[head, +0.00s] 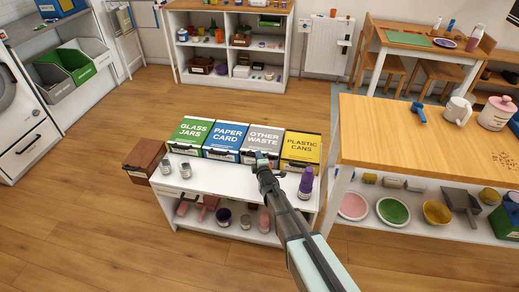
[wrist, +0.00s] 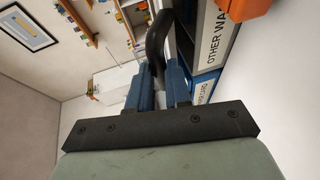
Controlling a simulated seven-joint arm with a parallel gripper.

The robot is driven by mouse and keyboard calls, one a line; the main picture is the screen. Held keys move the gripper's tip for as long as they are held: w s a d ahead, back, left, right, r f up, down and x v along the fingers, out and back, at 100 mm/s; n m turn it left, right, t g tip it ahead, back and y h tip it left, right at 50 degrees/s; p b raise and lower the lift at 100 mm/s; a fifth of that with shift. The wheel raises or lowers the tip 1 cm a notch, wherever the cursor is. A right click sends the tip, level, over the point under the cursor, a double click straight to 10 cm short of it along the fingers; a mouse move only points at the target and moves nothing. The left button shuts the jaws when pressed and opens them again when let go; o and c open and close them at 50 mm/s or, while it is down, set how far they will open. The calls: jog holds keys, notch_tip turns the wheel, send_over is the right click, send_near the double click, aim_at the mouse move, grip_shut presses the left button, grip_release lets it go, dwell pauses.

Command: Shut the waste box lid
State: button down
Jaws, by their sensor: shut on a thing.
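The waste boxes stand in a row on a white shelf unit: green GLASS JARS (head: 191,134), blue PAPER CARD (head: 226,142), grey OTHER WASTE (head: 262,143) and yellow PLASTIC CANS (head: 301,149). All four lettered tops look shut in the head view. My gripper (head: 264,161) is at the front edge of the grey box. In the wrist view its blue fingers (wrist: 163,75) are shut on a black curved handle (wrist: 156,38). The OTHER WASTE box front (wrist: 213,40) and the PAPER CARD box (wrist: 205,88) show beside the fingers. What the handle joins is hidden.
A purple bottle (head: 306,182) stands right of my gripper on the white shelf unit (head: 231,180). Small jars (head: 176,168) and a brown box (head: 145,160) are at the left. A wooden table (head: 400,135) stands close on the right. An orange object (wrist: 250,8) shows in the wrist view.

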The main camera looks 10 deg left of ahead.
jog(key=f, duration=0.3)
jog(key=shift+s+a, duration=0.1)
jog(key=shift+s, duration=0.1)
jog(key=c, duration=1.1)
grip_release()
jog(key=shift+r, duration=0.1)
jog(key=shift+o, duration=0.2)
jog(key=v, duration=1.3)
jog(key=shift+s+d, duration=0.2)
jog(key=shift+s, duration=0.15)
